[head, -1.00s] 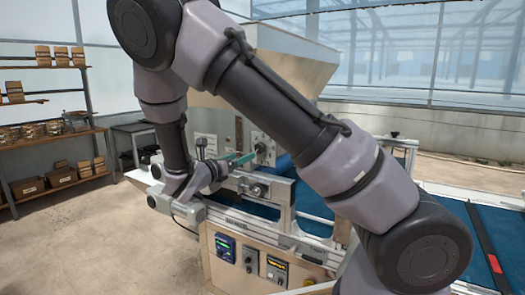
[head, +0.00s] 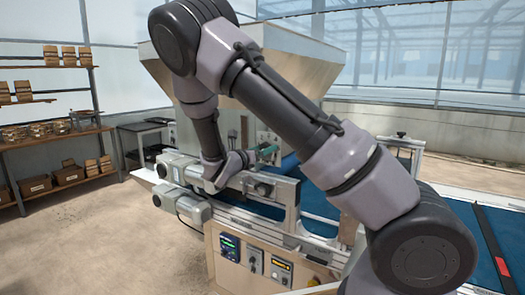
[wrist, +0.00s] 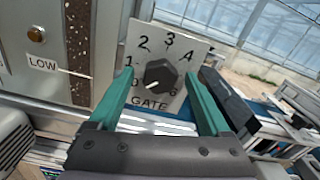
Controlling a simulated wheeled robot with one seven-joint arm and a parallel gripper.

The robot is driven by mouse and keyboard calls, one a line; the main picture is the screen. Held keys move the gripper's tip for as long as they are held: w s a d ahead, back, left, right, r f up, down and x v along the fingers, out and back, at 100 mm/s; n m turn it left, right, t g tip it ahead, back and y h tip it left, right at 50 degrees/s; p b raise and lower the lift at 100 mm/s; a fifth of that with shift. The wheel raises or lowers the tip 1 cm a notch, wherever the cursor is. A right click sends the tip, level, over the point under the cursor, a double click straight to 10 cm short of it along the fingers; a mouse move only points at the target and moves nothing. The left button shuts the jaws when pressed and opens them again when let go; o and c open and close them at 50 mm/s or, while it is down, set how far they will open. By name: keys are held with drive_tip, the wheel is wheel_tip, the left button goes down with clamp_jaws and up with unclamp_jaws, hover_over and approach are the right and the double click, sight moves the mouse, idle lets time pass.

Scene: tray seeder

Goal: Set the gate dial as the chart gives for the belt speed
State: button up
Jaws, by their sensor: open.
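The gate dial, a dark knob (wrist: 161,75) on a pale plate (wrist: 190,50) marked GATE, is in the middle of the wrist view. Its white pointer line points lower left, towards the 0. Numbers run clockwise around it, some partly hidden by my fingers. My gripper (wrist: 160,77) is open, with one teal finger on each side of the knob; I cannot tell whether they touch it. In the head view my gripper (head: 266,153) is at the machine's front, largely covering the dial. No chart is readable, and the belt speed on the lit displays is too small to read.
A sight window (wrist: 80,50) with a LOW mark is left of the dial. The control panel (head: 255,262) with lit displays is below my wrist. A blue belt (head: 320,205) runs right from the hopper (head: 285,75). Shelves (head: 55,145) stand at far left.

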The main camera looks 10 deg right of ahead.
clamp_jaws()
drive_tip(key=shift+m, duration=0.4)
drive_tip(key=n, duration=2.8)
drive_tip(key=shift+s+f, duration=0.1)
idle(1.3)
idle(0.3)
